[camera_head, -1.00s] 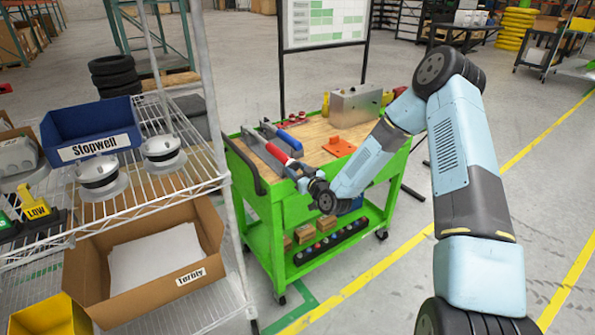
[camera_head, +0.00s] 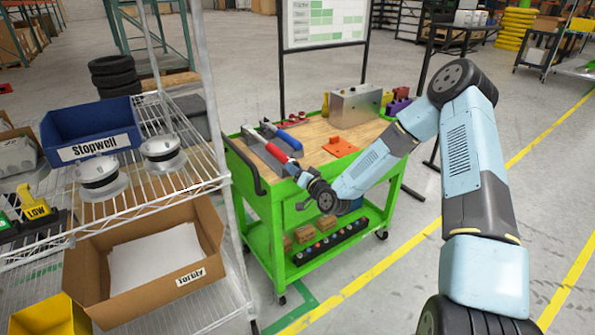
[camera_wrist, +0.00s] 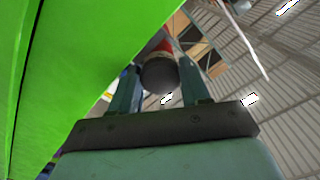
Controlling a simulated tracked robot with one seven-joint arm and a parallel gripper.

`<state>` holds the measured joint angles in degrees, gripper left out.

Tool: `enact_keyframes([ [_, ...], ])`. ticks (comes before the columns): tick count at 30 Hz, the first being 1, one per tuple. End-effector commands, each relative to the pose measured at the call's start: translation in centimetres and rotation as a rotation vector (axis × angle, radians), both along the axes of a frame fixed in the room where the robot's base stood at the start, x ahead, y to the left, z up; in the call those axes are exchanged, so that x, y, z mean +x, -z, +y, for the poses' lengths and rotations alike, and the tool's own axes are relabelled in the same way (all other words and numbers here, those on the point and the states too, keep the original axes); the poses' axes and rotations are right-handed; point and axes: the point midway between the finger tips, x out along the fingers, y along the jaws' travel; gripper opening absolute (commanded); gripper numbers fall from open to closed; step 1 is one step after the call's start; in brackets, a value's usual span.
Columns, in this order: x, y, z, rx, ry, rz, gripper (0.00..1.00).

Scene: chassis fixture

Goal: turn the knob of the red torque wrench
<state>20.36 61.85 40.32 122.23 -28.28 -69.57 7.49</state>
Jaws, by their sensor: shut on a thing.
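The red torque wrench (camera_head: 279,152) lies on the wooden top of the green cart, with its handle end toward the cart's front edge. In the wrist view its red part (camera_wrist: 163,47) shows behind the round dark knob (camera_wrist: 160,77) at the handle's end. My gripper (camera_wrist: 158,70) is shut on the knob, with one finger on each side. In the head view my gripper (camera_head: 302,177) is at the cart's front edge, and my wrist partly hides the knob there.
A blue-handled tool (camera_head: 287,138) lies right beside the wrench. An orange part (camera_head: 340,147) and a metal box (camera_head: 355,106) are farther right on the cart top. The green cart side (camera_wrist: 60,60) is close beside my gripper. A wire shelf (camera_head: 150,190) stands left.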

Motion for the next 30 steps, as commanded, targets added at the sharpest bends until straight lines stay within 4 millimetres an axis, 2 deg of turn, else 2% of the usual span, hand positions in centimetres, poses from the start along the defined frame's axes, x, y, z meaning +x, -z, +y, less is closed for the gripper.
enact_keyframes([
  [20, 0.04, 0.03, -0.02, 0.055, 0.002, 0.038, 0.16],
  [21, 0.04, 0.04, -0.02, 0.055, 0.002, 0.039, 0.48],
  [28, 0.01, 0.04, 0.00, 0.054, 0.001, 0.038, 0.70],
  [30, 0.03, 0.07, -0.02, 0.054, 0.002, 0.038, 0.72],
])
